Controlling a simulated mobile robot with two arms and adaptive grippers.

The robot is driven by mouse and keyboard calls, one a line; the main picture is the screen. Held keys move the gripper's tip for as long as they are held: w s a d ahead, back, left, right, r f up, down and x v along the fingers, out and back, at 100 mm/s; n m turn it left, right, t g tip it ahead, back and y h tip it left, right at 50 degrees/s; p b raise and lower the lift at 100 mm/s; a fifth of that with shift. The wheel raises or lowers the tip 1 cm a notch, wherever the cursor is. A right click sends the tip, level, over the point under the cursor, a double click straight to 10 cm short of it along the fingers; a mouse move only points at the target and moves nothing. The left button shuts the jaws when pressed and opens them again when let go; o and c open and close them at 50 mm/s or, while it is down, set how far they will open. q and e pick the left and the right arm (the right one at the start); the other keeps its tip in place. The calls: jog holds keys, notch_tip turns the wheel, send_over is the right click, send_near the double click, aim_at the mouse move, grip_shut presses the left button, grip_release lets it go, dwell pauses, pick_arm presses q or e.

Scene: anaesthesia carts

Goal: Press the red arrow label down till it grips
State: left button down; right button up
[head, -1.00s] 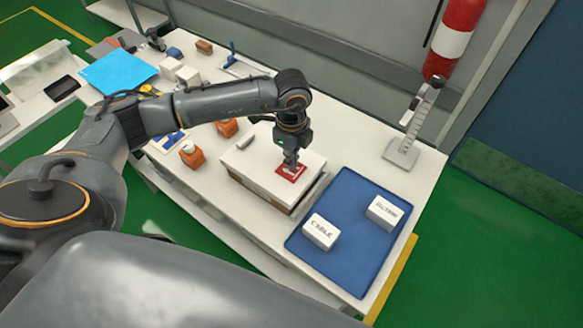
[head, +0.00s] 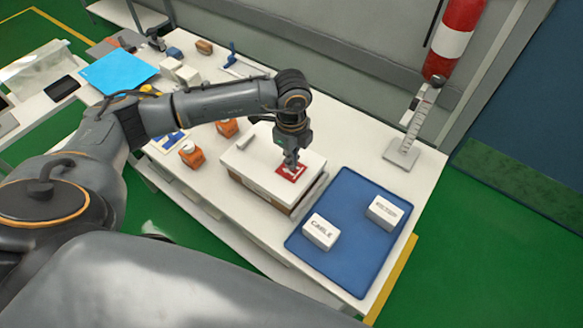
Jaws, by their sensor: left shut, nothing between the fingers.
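The red arrow label (head: 291,174) lies on the white top of a box (head: 258,178) on the table. It has a white arrow, partly covered by my gripper. My left gripper (head: 290,165) is shut and empty. It points down with its fingertips at the label; whether they touch it is too small to tell. My right gripper is not in view.
A blue tray (head: 340,260) right of the box holds two white boxes, one marked CABLE (head: 320,232). A grey stand (head: 404,150) is at the table's right back. Smaller items crowd the far left.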

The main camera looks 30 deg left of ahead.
pick_arm(q)
jog(key=shift+f+b, duration=0.55)
jog(key=shift+f, duration=0.15)
dwell(0.5)
jog(key=shift+r+p, duration=2.55)
jog(key=shift+r, duration=1.05)
notch_tip(320, 180, up, 12)
